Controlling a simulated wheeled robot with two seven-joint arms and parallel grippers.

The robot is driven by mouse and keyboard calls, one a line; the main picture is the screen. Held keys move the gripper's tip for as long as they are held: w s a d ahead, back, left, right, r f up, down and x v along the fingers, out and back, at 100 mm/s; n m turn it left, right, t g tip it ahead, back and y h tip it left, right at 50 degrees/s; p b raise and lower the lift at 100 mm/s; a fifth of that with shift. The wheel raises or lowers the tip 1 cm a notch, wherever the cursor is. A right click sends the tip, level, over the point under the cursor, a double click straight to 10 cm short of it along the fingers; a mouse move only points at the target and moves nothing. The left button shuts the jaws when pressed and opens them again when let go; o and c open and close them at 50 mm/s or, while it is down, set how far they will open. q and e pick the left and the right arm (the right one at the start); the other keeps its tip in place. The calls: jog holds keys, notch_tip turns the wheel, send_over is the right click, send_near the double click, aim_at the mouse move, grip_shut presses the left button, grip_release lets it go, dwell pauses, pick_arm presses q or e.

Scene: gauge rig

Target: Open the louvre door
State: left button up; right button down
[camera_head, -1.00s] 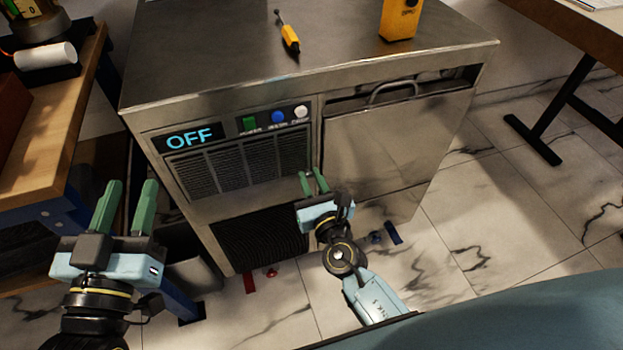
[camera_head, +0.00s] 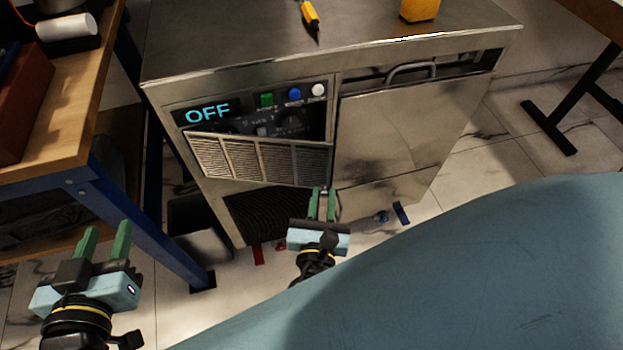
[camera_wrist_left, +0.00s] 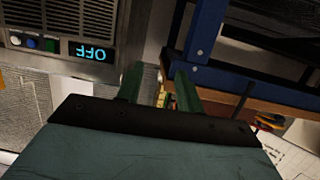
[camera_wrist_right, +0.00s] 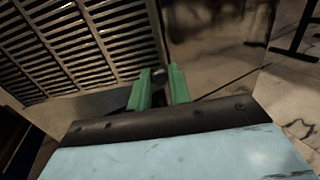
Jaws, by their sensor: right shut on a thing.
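The louvre door (camera_head: 260,158) is a grey slatted panel on the front of the steel machine, below its OFF display (camera_head: 207,112). It stands partly open, its right side swung out, with dark space and dials (camera_head: 262,129) showing behind it. My right gripper (camera_head: 322,194) is at the door's lower right corner. In the right wrist view its green fingers (camera_wrist_right: 160,86) are shut on a small dark knob (camera_wrist_right: 159,74) at the door's edge. My left gripper (camera_head: 107,233) is open and empty at the lower left, away from the door.
A wooden bench (camera_head: 65,110) with blue legs stands at left, close to my left gripper. A grey bin (camera_head: 205,225) is between it and the machine. A closed steel panel (camera_head: 400,130) with a handle is right of the louvre door. A yellow tool (camera_head: 310,14) lies on top.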

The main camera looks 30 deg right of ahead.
aim_at(327, 156)
jog(key=c, duration=1.3)
grip_release()
jog(key=shift+r, duration=0.1)
notch_tip(327, 156, up, 4)
jog(key=shift+f+p, duration=0.2)
jog(key=shift+p, duration=0.95)
notch_tip(327, 156, up, 4)
jog(key=shift+f+p, duration=0.1)
jog(key=shift+p, duration=1)
notch_tip(327, 156, up, 2)
jog(key=shift+p, duration=0.5)
pick_arm(q)
jog(key=s+a+f+g+y, duration=0.1)
jog(key=s+a+f+g, duration=0.2)
jog(key=s+f+g, duration=0.2)
jog(key=s+a+f+g+y, duration=0.2)
jog(key=s+a+f+g, duration=0.2)
jog(key=f, duration=0.5)
jog(key=shift+s+n+g+y, duration=0.3)
jog(key=shift+s+n+g, duration=0.1)
jog(key=shift+s+g, duration=0.9)
pick_arm(e)
jog(key=shift+r, duration=0.2)
pick_arm(q)
jog(key=shift+s+f, duration=0.1)
jog(key=shift+s, duration=0.05)
